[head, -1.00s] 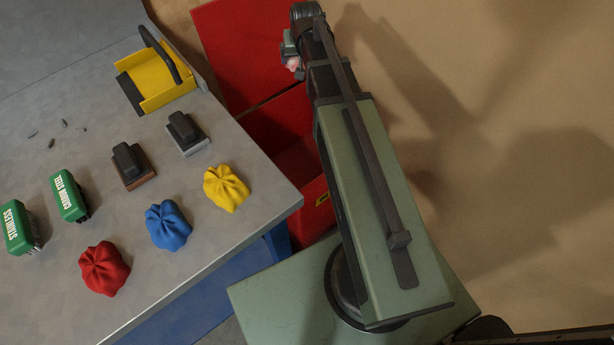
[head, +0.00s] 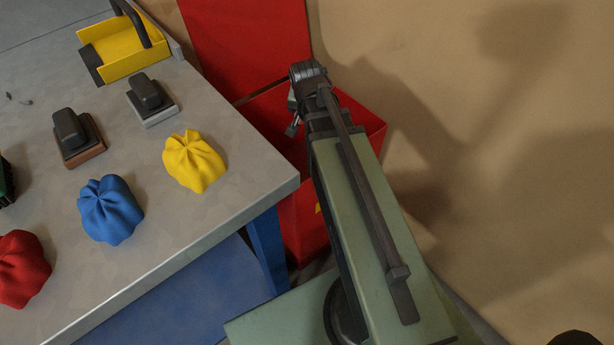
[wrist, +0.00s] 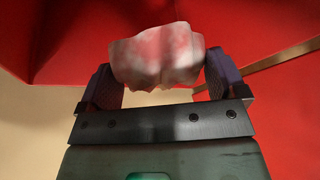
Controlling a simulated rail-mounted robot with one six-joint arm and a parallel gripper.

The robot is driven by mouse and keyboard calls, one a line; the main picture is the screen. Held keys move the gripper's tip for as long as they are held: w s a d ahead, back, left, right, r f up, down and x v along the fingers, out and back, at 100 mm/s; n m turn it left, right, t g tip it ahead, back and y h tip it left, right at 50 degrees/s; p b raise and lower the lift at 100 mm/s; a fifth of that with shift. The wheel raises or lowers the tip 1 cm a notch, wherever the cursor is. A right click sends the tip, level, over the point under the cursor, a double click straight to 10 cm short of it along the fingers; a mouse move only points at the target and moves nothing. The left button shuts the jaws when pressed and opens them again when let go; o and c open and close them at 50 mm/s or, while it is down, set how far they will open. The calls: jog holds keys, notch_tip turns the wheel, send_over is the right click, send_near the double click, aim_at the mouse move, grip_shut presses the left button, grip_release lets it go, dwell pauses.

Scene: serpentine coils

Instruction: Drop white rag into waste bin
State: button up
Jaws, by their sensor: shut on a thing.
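The white rag (wrist: 157,58) shows in the wrist view as a bunched pale lump with a reddish tint. My gripper (wrist: 162,76) is shut on it, with one dark finger on each side. In the head view my gripper (head: 293,124) is over the opening of the red waste bin (head: 372,126); I cannot make out the rag there. The bin's red lid (head: 245,45) stands raised behind. Red surfaces fill much of the wrist view. My arm hides part of the bin.
The grey workbench (head: 235,195) is at left, its corner close to the bin. Yellow (head: 194,162), blue (head: 108,210) and red (head: 20,268) rags lie on it, with two dark-handled blocks (head: 152,98) and a yellow dustpan (head: 115,48). A tan wall is at right.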

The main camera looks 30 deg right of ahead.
jog(key=shift+f, duration=0.7)
jog(key=shift+r, duration=0.1)
jog(key=o, duration=0.5)
jog(key=shift+o, duration=0.2)
jog(key=shift+r, duration=0.15)
jog(key=p+v, duration=0.9)
jog(key=v, duration=0.1)
jog(key=shift+s+r+p, duration=0.2)
jog(key=shift+p, duration=0.15)
